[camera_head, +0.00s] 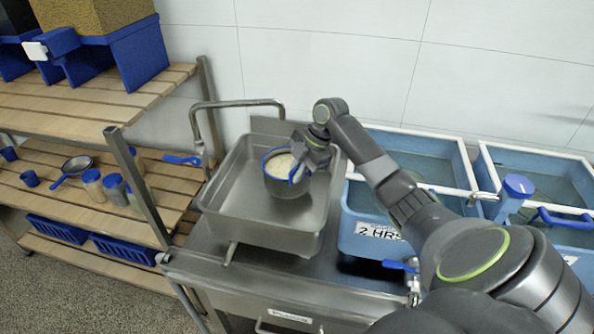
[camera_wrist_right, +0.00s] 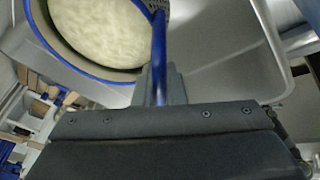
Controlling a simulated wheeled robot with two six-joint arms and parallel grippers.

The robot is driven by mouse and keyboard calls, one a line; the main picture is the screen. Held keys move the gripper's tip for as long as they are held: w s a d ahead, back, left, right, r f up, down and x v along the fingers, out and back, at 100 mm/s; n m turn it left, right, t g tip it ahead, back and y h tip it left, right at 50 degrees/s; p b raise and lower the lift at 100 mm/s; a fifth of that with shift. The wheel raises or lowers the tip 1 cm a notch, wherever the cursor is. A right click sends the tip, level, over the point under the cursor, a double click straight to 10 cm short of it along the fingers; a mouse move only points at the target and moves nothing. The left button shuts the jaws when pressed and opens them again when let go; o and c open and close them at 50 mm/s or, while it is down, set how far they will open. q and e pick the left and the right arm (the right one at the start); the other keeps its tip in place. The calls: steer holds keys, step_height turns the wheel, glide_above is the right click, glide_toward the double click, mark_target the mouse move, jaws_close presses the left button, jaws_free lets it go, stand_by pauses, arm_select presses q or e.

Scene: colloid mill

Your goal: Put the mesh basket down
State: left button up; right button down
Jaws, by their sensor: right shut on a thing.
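The mesh basket (camera_head: 287,185) is a round grey basket with a blue rim and pale contents. In the head view it is inside the metal sink (camera_head: 240,221); I cannot tell whether it touches the sink floor. My right gripper (camera_head: 310,160) is at the basket's right side, shut on its blue handle. In the right wrist view the basket (camera_wrist_right: 98,76) fills the upper left, and the blue handle runs between the fingers of the right gripper (camera_wrist_right: 160,85). My left gripper is not in view.
Blue water tanks (camera_head: 365,241) stand right of the sink, one labelled "2 HRS". A tap (camera_head: 197,120) rises at the sink's left. A wooden shelf (camera_head: 60,180) at the left holds jars, blue cups and a small strainer (camera_head: 75,166). The sink floor left of the basket is clear.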

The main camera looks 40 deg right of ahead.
steer(key=shift+f, duration=0.35)
steer(key=shift+w, duration=0.1)
steer(key=c, duration=1.5)
jaws_free()
steer(key=shift+r, duration=0.1)
steer(key=shift+r, duration=0.3)
steer(key=shift+b+v, duration=1.5)
steer(key=shift+v, duration=4.7)
steer(key=shift+a, duration=0.15)
